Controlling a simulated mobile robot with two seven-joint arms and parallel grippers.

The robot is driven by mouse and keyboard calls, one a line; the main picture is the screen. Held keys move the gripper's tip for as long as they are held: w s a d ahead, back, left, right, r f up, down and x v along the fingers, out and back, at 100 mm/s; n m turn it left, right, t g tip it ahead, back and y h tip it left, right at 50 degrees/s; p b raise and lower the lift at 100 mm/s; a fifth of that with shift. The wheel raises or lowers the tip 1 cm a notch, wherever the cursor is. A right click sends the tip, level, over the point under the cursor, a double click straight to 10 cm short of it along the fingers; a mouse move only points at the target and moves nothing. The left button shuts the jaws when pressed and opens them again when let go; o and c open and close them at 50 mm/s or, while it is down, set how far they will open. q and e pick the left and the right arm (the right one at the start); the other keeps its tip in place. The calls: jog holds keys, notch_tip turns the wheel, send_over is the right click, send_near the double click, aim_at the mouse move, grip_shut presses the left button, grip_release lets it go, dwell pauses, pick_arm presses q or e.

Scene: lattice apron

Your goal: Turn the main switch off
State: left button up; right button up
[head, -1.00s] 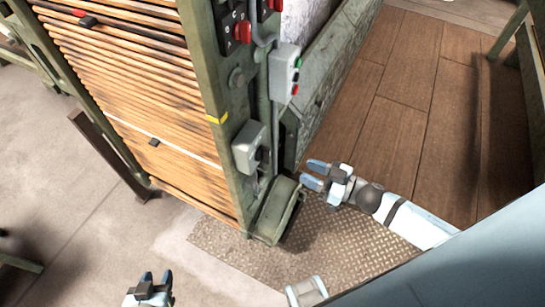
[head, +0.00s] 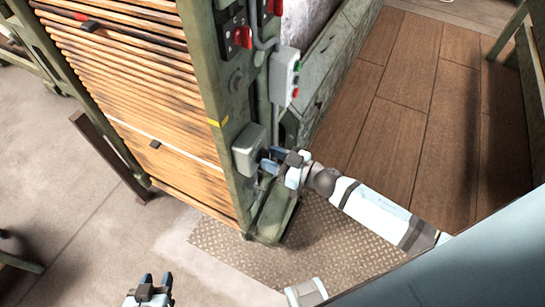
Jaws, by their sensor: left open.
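A grey box (head: 244,154) is fixed low on the green machine post, with a dark recess on its right side. Higher on the post is a red switch handle (head: 241,37) on a dark plate, and another red handle (head: 275,7) is cut by the top edge. I cannot tell from markings which is the main switch. My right gripper (head: 270,160) is at the right side of the grey box, its blue fingertips against or very close to it. Whether they grip anything is hidden. My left gripper (head: 154,280) is open and empty at the bottom, away from the machine.
A grey button box (head: 285,77) with green and red buttons sits above my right gripper. The slatted wooden stack (head: 150,110) fills the machine's left side. A metal tread plate (head: 310,245) lies at the post's foot. The wooden floor (head: 400,110) to the right is clear.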

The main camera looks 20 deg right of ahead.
grip_shut()
jog(key=shift+n, duration=1)
jog(key=shift+s+a+f+n+b, duration=0.15)
jog(key=shift+n+b, duration=0.3)
jog(key=shift+n, duration=2.2)
jog(key=shift+s+a+f+n+b, duration=0.1)
jog(key=shift+f+n+b, duration=0.25)
jog(key=shift+n, duration=2.25)
jog(key=shift+s+a+f+n+b, duration=0.15)
jog(key=shift+n+b, duration=0.4)
jog(key=shift+n, duration=2.4)
jog(key=shift+o, duration=0.7)
grip_release()
jog(key=shift+r, duration=0.1)
